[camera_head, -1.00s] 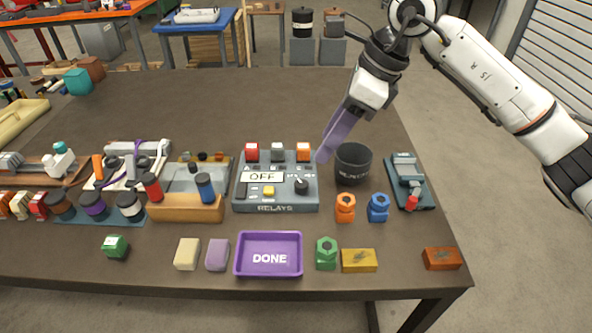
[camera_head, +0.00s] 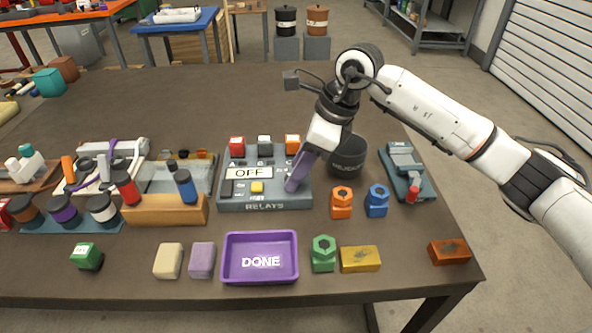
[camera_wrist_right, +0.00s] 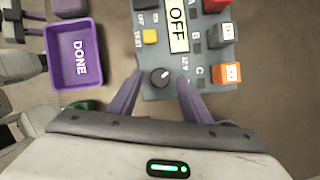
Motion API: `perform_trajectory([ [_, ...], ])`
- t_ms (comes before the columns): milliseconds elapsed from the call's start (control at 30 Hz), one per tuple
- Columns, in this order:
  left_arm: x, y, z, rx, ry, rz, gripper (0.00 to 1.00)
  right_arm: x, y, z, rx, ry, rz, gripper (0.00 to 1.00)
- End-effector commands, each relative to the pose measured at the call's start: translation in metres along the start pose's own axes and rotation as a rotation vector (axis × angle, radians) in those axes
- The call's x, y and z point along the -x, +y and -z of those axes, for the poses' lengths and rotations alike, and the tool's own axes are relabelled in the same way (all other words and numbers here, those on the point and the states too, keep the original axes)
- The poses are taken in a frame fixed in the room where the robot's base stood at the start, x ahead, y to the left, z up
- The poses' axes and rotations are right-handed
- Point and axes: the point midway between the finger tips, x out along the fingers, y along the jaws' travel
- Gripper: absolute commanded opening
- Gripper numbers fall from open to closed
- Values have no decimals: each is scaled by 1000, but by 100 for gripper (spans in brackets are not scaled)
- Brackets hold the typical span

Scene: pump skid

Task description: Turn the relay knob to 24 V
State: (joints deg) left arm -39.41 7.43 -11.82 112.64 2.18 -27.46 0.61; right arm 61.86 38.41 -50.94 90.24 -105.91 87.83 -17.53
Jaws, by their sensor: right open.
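The grey relay box (camera_head: 265,205) marked RELAYS stands mid-table, with a display reading OFF (camera_head: 249,173). On its top are a yellow button (camera_head: 257,187) and red, grey and orange blocks along the back. The black relay knob (camera_wrist_right: 160,77) shows in the right wrist view with a pale pointer mark; in the head view my gripper hides it. My right gripper (camera_wrist_right: 154,92) is open, its purple fingers on either side of the knob, apart from it as far as I can see. In the head view the right gripper (camera_head: 294,187) is over the box's right part. My left gripper is not in view.
Orange (camera_head: 342,202) and blue (camera_head: 377,200) nut-shaped pieces stand right of the box. A purple DONE tray (camera_head: 260,280) is in front. A grey device (camera_head: 406,172) lies at the right.

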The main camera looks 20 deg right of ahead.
Motion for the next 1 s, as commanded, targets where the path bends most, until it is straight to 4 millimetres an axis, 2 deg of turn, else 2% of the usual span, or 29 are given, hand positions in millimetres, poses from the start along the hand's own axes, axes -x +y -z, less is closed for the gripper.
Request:
perform_trajectory([
  [167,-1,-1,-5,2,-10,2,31,-12,0,0,1,1,0,44],
  [433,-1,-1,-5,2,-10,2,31,-13,0,0,1,0,0,44],
  [667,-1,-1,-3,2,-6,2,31,-13,0,0,1,0,0,5],
  [1000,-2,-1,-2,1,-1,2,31,-13,0,0,-37,0,18,4],
])
